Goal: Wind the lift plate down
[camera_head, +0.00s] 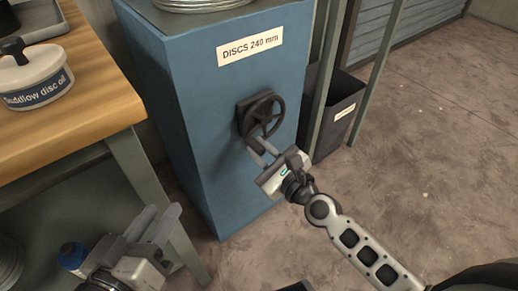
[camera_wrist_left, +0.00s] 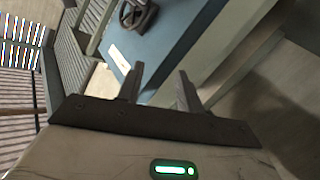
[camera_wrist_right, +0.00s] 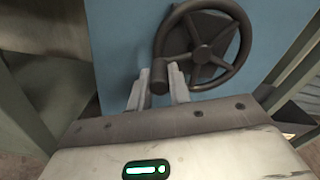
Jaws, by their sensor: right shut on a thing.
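A blue cabinet (camera_head: 200,110) labelled "DISCS 240 mm" has a dark handwheel (camera_head: 262,115) on its front. The wheel also shows in the right wrist view (camera_wrist_right: 208,45), with a crank knob (camera_wrist_right: 159,75) at its lower left. My right gripper (camera_head: 257,150) is shut on this knob, one finger on each side of it. Round metal discs (camera_head: 205,4) lie at the cabinet's top, cut off by the frame edge. I cannot make out the lift plate. My left gripper (camera_head: 158,228) is open and empty, low beside the bench; its parted fingers show in the left wrist view (camera_wrist_left: 160,88).
A wooden bench (camera_head: 85,95) at left holds a white disc oil pot (camera_head: 35,78) and a tray (camera_head: 35,20). A dark bin (camera_head: 338,115) stands right of the cabinet behind a green post. The floor at right is clear.

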